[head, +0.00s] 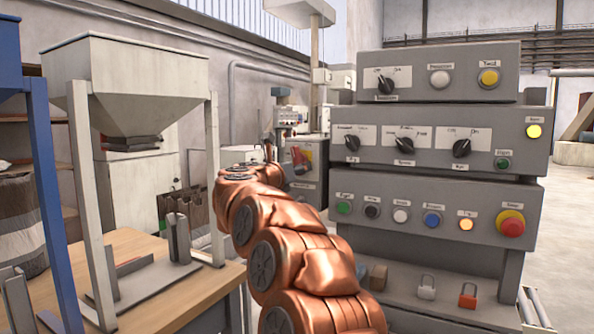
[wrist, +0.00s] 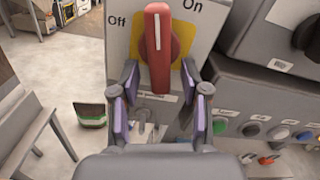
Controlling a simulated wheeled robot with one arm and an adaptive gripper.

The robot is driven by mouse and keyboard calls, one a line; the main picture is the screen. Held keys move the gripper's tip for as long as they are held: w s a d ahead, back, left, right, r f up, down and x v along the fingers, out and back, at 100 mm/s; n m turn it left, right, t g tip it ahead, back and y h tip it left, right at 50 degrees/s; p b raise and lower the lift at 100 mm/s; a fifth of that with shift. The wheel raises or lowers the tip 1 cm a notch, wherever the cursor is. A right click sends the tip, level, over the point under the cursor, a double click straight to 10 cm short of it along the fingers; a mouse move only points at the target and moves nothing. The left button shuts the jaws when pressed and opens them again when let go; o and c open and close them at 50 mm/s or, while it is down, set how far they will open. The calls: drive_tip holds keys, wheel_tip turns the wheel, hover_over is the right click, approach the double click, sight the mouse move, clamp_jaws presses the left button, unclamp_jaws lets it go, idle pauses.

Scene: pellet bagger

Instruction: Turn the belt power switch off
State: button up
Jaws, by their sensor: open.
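The belt power switch is a red rotary handle (wrist: 158,50) on a yellow plate (wrist: 182,38), fixed to a grey box, in the wrist view. "Off" is printed at its upper left and "On" at its upper right. The handle stands about upright in this view, its white-lined end between the two words. My gripper (wrist: 160,108) is open, with purple-padded fingers on either side of the handle's lower end. I see a gap on both sides; touch cannot be told. In the head view the red handle (head: 301,158) shows small beyond my arm, and my fingers are not clear.
A grey control stack (head: 438,140) with knobs and buttons stands right of my arm. It also shows close on the right in the wrist view (wrist: 262,95). A wooden table (head: 150,285) with a hopper frame (head: 125,85) stands at the left. Open floor (wrist: 55,75) lies left of the switch box.

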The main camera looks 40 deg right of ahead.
clamp_jaws()
idle(0.4)
